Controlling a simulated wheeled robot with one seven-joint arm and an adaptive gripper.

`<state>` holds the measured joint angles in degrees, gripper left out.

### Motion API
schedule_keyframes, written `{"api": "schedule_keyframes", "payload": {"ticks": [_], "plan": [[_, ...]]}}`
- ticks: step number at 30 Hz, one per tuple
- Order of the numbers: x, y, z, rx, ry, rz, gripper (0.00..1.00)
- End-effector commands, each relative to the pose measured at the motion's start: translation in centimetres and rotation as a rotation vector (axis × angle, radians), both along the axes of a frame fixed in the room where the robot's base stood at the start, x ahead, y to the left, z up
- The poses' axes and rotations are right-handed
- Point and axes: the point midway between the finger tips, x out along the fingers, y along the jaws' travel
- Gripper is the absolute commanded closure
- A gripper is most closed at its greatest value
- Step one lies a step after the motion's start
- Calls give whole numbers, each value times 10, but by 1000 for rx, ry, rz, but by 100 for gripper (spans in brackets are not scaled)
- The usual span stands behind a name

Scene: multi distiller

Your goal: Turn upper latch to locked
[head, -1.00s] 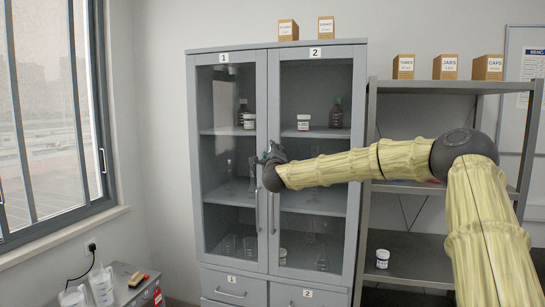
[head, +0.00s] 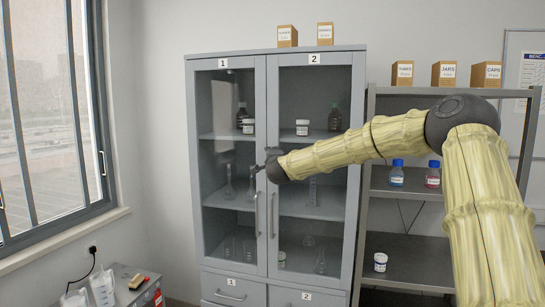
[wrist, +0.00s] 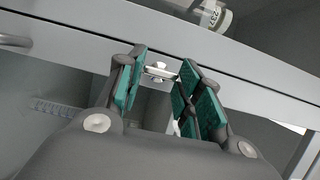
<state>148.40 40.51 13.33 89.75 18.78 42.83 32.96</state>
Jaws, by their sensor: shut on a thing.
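The grey cabinet (head: 260,58) has two glass doors, left door 1 (head: 203,160) and right door 2 (head: 358,150), both closed. My gripper (head: 258,166) is at the seam between the doors, above the two vertical handles. In the wrist view, my gripper (wrist: 163,62) has its green-padded fingers around the upper latch (wrist: 160,72), a small pale metal piece with rounded ends. The fingers are shut on it. In the head view, my gripper hides the latch, so its turn cannot be read there.
Bottles, jars and glassware stand behind the doors. Two drawers (head: 232,294) lie below. An open shelf rack (head: 410,247) with blue- and red-capped bottles (head: 397,172) stands at the right, behind my arm. A window (head: 55,110) is at the left. Floor space left of the cabinet is partly clear.

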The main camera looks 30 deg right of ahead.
Motion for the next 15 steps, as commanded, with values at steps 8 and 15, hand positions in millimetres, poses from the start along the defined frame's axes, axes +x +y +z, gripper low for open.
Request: {"api": "schedule_keyframes", "payload": {"ticks": [8, 15], "plan": [[0, 1, -2, -3, 5, 2, 88], [0, 0, -1, -3, 4, 1, 43]]}}
